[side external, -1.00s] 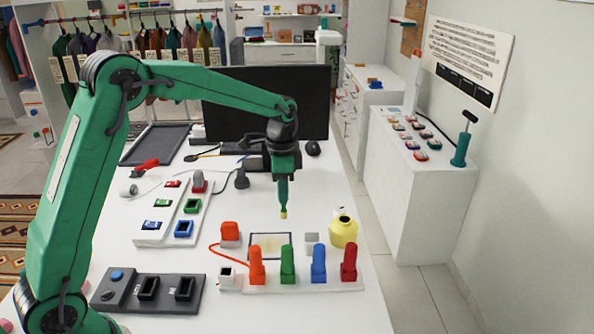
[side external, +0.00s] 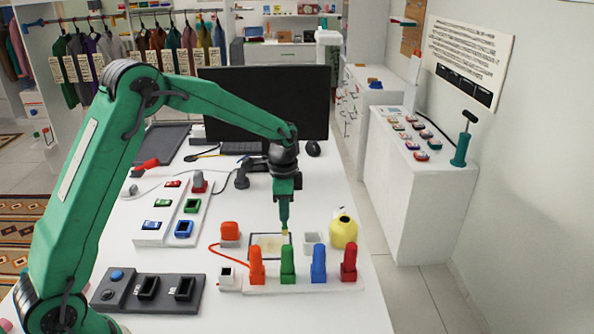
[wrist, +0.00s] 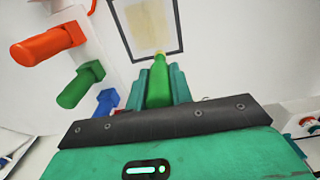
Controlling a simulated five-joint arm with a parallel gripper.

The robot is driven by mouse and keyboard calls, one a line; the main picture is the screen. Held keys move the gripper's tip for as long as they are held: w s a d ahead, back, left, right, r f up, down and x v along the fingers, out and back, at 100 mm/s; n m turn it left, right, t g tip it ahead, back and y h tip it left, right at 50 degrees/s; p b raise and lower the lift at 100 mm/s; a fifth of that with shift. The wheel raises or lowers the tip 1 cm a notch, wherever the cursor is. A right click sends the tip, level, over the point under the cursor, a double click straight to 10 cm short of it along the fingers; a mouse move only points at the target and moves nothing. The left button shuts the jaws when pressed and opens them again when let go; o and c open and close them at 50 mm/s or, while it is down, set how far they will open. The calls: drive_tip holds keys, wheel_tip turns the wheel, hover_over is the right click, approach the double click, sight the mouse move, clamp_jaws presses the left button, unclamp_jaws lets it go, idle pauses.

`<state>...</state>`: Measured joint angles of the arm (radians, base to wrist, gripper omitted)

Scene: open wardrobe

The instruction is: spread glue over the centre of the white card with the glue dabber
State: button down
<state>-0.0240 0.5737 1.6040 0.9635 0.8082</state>
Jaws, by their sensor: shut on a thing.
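My gripper (side external: 284,204) is shut on the green glue dabber (wrist: 158,82), which points down with a yellow tip. The white card (side external: 256,252) lies in a thin dark frame on the white table, and it also shows at the top of the wrist view (wrist: 120,22). A pale yellowish patch covers much of the card's middle. The dabber tip is low over the card's back right part in the side view. I cannot tell whether it touches. In the wrist view the tip overlaps the card's near edge.
Orange, green (side external: 288,262), blue (side external: 318,262) and red (side external: 349,260) upright pieces stand in front of the card.

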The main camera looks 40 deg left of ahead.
drive_tip(key=shift+f, duration=0.85)
drive_tip(key=shift+s+a+f, duration=0.3)
drive_tip(key=shift+a+f, duration=0.05)
drive_tip(key=shift+f, duration=0.25)
drive_tip(key=shift+s+a, duration=2.4)
drive_tip(key=shift+s+d, duration=0.45)
drive_tip(key=shift+d, duration=0.05)
drive_tip(key=shift+w+d, duration=2.65)
drive_tip(key=shift+w, duration=0.15)
drive_tip(key=shift+s+d, duration=0.25)
drive_tip(key=shift+s, duration=0.35)
drive_tip(key=shift+s+a, duration=2.65)
drive_tip(key=shift+a, duration=0.05)
wheel_tip(320, 180, up, 8)
